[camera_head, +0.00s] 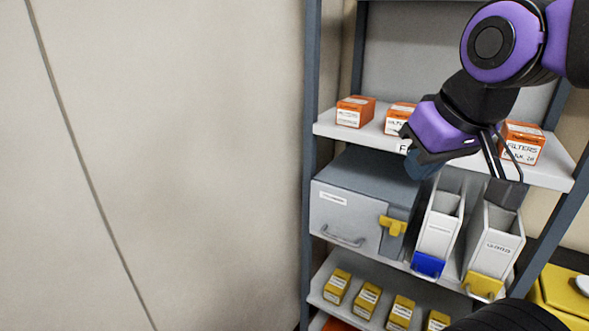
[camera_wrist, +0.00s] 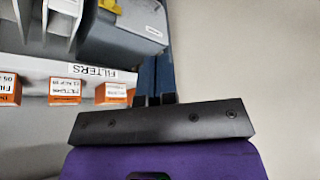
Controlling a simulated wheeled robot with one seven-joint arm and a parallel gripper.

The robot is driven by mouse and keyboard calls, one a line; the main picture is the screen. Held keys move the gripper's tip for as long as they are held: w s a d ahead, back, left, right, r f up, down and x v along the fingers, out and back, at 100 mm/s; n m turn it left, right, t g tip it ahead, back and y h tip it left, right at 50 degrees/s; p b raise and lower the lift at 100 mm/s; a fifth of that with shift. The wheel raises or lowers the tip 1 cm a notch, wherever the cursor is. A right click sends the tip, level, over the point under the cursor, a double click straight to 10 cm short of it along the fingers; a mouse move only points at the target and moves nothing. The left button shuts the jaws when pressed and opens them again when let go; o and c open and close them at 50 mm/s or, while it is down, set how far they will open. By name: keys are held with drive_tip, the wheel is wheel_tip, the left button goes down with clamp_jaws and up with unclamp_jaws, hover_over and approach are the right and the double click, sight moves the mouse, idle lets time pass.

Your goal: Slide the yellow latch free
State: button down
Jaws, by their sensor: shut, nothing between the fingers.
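The yellow latch (camera_head: 393,225) is on the front of a grey box (camera_head: 345,212) on the middle shelf, at the right part of that front. In the wrist view the yellow latch (camera_wrist: 107,4) shows at the top edge, partly cut off, on the grey box (camera_wrist: 125,38). My gripper (camera_head: 419,170) is above the latch and to its right in the head view, apart from it, in front of the upper shelf's edge. In the wrist view my gripper's fingers (camera_wrist: 157,75) are together and hold nothing.
Orange filter boxes (camera_head: 355,111) stand on the upper shelf. White bins with a blue front tab (camera_head: 428,265) and a yellow front tab (camera_head: 483,286) stand right of the grey box. Several yellow boxes (camera_head: 367,300) are below. The wall (camera_head: 170,150) at left is bare.

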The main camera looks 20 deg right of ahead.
sight(396, 228)
drive_tip(key=w+d+n+g+h, duration=0.15)
drive_tip(key=w+n+g, duration=0.25)
drive_tip(key=w, duration=0.9)
drive_tip(key=w+d+f+n+g+h, duration=0.1)
drive_tip(key=w+d+f+n+g, duration=0.1)
drive_tip(key=w+f, duration=0.35)
drive_tip(key=w+d+f+n+g, duration=0.2)
drive_tip(key=w+f+g, duration=0.1)
drive_tip(key=w, duration=0.6)
drive_tip(key=x, duration=1.9)
drive_tip(key=shift+s, duration=0.15)
drive_tip(key=shift+s+d, duration=0.65)
drive_tip(key=shift+s, duration=0.25)
drive_tip(key=shift+s+d, duration=0.55)
drive_tip(key=shift+s, duration=0.1)
drive_tip(key=shift+s+d, duration=0.85)
drive_tip(key=shift+s, duration=0.3)
